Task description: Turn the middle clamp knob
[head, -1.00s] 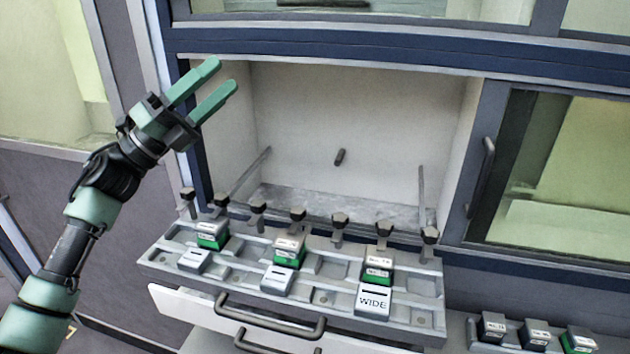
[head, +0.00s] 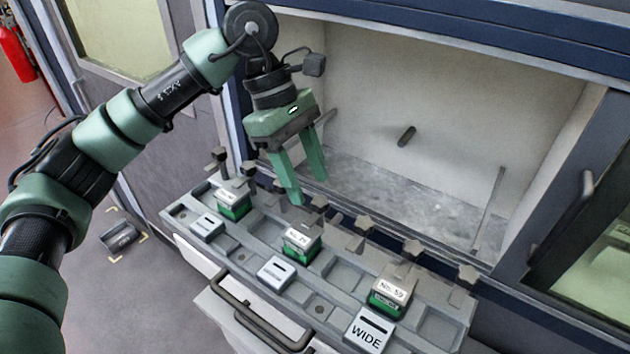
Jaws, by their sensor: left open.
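The middle clamp knob (head: 319,202) is a small grey knob on a post, in a row of several along the back edge of a grey fixture tray (head: 345,290). It stands behind the middle green-and-white block (head: 301,240). My left gripper (head: 307,190) is open, its two green fingers pointing down near this knob. The fingertips look close to the knob, but I cannot tell whether they are around it or touching. A neighbouring knob is partly hidden behind the fingers. My right gripper is not in view.
A white-walled chamber (head: 420,90) opens behind the tray, with a short dark peg (head: 406,136) on its back wall. More green-and-white blocks (head: 391,292) and a WIDE block (head: 369,332) sit in the tray. A drawer handle (head: 260,325) juts out in front.

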